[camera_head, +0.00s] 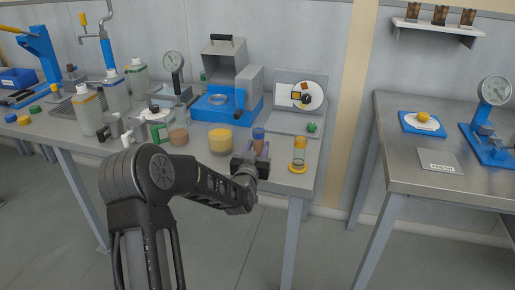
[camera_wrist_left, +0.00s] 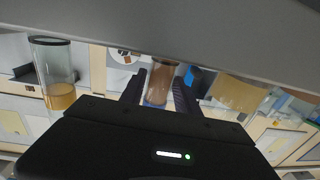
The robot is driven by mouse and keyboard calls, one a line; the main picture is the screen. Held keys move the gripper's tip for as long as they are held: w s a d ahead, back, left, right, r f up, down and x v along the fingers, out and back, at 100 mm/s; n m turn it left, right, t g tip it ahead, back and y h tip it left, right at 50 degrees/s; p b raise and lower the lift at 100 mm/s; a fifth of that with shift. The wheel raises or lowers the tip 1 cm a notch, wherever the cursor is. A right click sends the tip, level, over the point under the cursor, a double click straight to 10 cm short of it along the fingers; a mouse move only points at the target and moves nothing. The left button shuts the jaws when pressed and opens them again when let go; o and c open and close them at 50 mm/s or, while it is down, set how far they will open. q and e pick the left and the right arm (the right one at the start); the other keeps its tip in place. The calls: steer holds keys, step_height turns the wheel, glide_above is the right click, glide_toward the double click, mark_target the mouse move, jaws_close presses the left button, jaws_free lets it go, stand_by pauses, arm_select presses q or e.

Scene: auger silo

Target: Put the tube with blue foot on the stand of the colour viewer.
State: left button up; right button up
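The tube with blue foot (camera_head: 258,136) stands near the table's front edge. In the left wrist view this tube (camera_wrist_left: 161,82) has brown contents and stands between my fingers. My left gripper (camera_head: 256,152) is around it, with a narrow gap showing beside one finger; the fingers (camera_wrist_left: 159,92) look open. A grey hooded device with a handle (camera_head: 222,58) and a blue base (camera_head: 207,113) with a round seat stands behind; it looks like the colour viewer, but I cannot be certain. Nothing stands on the seat that I can see. My right gripper is not in view.
A tube with yellow foot (camera_head: 299,155) stands right of my gripper. A wide yellow-filled jar (camera_head: 220,140) stands to the left. A panel with a white disc (camera_head: 300,92) and a green ball (camera_head: 312,127) are behind right. Several bottles (camera_head: 90,110) crowd the left.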

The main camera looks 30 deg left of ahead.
arm_select(q)
steer(key=shift+o, duration=1.3)
steer(key=shift+r+p, duration=0.15)
steer(key=shift+p, duration=0.55)
steer(key=v, duration=0.3)
steer(key=b+v, duration=0.1)
steer(key=v, duration=0.2)
steer(key=shift+s+d+f, duration=0.25)
steer(key=shift+s+d, duration=0.05)
steer(key=shift+d, duration=0.05)
steer(key=shift+s+d, duration=0.2)
steer(key=shift+s, duration=0.3)
steer(key=shift+o, duration=0.2)
